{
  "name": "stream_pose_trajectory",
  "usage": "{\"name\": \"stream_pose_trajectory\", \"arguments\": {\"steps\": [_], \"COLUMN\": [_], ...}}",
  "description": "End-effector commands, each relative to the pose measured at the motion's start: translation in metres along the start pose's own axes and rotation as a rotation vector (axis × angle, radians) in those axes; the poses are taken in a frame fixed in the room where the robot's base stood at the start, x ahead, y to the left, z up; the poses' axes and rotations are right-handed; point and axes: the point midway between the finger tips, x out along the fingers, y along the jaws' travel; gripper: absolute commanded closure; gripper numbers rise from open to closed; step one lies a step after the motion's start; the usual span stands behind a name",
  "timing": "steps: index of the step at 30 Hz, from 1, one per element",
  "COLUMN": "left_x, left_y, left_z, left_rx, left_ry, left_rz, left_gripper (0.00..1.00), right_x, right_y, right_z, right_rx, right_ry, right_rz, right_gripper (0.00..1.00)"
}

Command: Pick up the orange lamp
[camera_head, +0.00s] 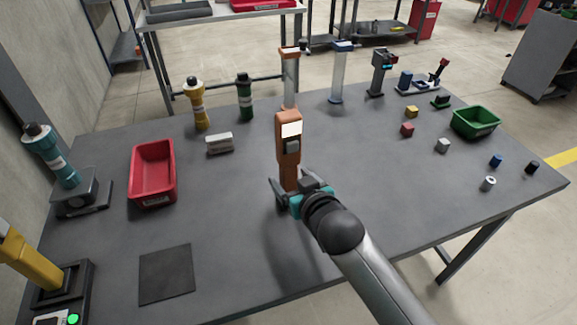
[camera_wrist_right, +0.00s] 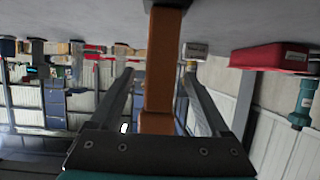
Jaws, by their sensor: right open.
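The orange lamp (camera_head: 289,150) stands upright near the middle of the grey table, with a white panel and a dark block on its front. Its orange body (camera_wrist_right: 164,62) also shows in the right wrist view, between the fingers. My right gripper (camera_head: 288,192) is open at the lower part of the lamp, one finger on each side. In the right wrist view the open fingers (camera_wrist_right: 162,82) show a gap on both sides of the lamp. The lamp's foot is hidden behind the gripper in the head view. My left gripper is in neither view.
A red bin (camera_head: 136,172) and a small pale block (camera_head: 219,143) lie left of the lamp. Yellow (camera_head: 198,105) and green (camera_head: 245,98) lamps stand behind. A green bin (camera_head: 478,133) and several small cubes are at the right. The table front is mostly clear.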

Motion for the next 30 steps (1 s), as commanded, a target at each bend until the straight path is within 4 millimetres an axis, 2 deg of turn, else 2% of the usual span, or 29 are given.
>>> {"name": "stream_pose_trajectory", "arguments": {"steps": [1,5,14,30], "left_x": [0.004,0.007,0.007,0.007], "left_y": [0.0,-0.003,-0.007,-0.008], "left_z": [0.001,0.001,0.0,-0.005], "left_rx": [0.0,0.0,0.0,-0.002], "left_ry": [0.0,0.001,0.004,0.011], "left_rz": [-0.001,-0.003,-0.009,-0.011], "left_gripper": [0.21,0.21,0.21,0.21], "right_x": [0.008,0.018,0.02,0.02], "right_y": [0.0,0.0,-0.001,0.0], "right_z": [0.001,0.001,0.0,0.001], "right_rx": [0.0,0.0,0.0,0.0], "right_ry": [0.001,-0.001,-0.001,-0.001], "right_rz": [0.0,0.0,-0.001,0.0], "right_gripper": [0.2,0.2,0.21,0.82]}}
